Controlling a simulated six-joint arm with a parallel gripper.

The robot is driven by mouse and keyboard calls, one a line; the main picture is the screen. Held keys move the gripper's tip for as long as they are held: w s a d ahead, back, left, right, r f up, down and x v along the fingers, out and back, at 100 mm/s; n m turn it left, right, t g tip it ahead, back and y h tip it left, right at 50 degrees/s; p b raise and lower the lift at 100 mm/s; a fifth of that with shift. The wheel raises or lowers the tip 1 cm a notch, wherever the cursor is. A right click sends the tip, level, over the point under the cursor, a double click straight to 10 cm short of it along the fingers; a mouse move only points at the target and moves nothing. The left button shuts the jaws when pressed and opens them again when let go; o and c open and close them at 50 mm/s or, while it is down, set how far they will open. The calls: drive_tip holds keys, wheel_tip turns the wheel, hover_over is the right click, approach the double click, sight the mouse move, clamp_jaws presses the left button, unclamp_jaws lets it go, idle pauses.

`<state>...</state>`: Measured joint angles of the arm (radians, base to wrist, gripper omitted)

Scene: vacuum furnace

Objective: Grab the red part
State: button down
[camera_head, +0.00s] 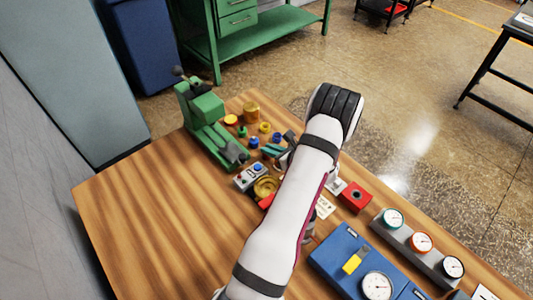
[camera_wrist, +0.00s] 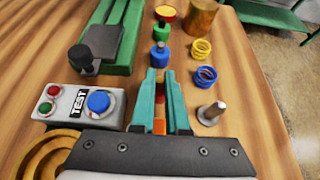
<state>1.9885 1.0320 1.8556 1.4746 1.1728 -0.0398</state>
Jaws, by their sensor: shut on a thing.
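My gripper (camera_wrist: 160,76) shows in the wrist view as two teal fingers pointing away over the wooden table. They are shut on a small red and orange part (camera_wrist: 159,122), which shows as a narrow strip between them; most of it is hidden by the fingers. In the head view my gripper (camera_head: 274,150) is partly hidden by my wrist, and the part in it cannot be made out there. A red block (camera_head: 355,196) with a dark round spot on top stands right of my arm.
A grey TEST button box (camera_wrist: 82,106) and a green machine (camera_wrist: 110,35) are to the left. Blue and yellow rings (camera_wrist: 206,75), a metal peg (camera_wrist: 211,113) and a brass cylinder (camera_wrist: 201,17) stand close by. Gauges (camera_head: 421,242) and a blue case (camera_head: 345,248) are at right.

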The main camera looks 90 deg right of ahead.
drive_tip(key=shift+a+f, duration=0.15)
drive_tip(key=shift+f, duration=0.1)
idle(0.4)
